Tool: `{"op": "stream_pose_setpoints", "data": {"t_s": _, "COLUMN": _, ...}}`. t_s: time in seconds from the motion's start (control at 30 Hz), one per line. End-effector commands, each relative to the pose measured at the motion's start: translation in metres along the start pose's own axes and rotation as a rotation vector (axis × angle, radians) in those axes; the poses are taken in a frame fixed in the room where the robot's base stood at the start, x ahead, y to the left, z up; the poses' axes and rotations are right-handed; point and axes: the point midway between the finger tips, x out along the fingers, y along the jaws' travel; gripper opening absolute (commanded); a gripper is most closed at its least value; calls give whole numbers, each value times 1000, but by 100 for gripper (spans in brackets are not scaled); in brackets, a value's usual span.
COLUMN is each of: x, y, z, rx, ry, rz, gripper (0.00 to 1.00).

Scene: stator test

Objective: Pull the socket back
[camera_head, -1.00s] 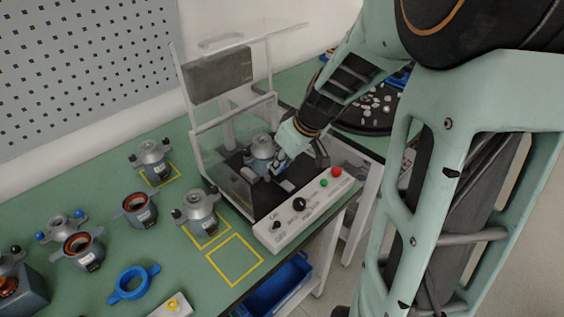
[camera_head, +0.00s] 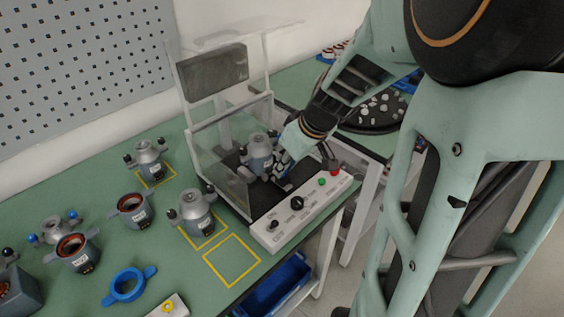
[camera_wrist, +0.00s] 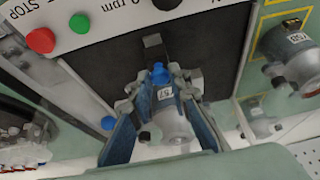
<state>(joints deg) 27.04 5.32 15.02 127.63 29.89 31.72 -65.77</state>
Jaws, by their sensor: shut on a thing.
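The test station (camera_head: 283,224) holds a grey stator (camera_head: 259,158) upright on its black bed, with dark and blue terminals. My gripper (camera_head: 281,168) reaches in at the stator's right front side. In the wrist view my fingers (camera_wrist: 158,90) stand on both sides of a small blue piece, which I take to be the socket (camera_wrist: 160,73); it is in front of the stator (camera_wrist: 172,122) and its label. My gripper is shut on it. The fingers partly hide the contact, and I cannot tell whether the socket touches the stator.
The station's clear guard (camera_head: 222,150) stands left of the stator. Its front panel has red (camera_head: 334,173) and green (camera_head: 322,182) buttons and a black dial. Several stators and a blue ring (camera_head: 127,286) lie on the green table. An empty yellow square (camera_head: 232,261) is in front.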

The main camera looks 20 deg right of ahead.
Motion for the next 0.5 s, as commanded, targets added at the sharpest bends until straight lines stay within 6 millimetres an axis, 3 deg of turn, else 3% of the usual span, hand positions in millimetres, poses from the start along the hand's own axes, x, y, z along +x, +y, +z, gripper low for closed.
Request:
{"op": "stream_pose_setpoints", "data": {"t_s": 0.1, "x": 0, "y": 0, "z": 1, "rx": 1, "ry": -2, "rz": 0, "gripper": 25}}
{"op": "stream_pose_setpoints", "data": {"t_s": 0.5, "x": 0, "y": 0, "z": 0, "rx": 0, "ry": -1, "rz": 0, "gripper": 25}}
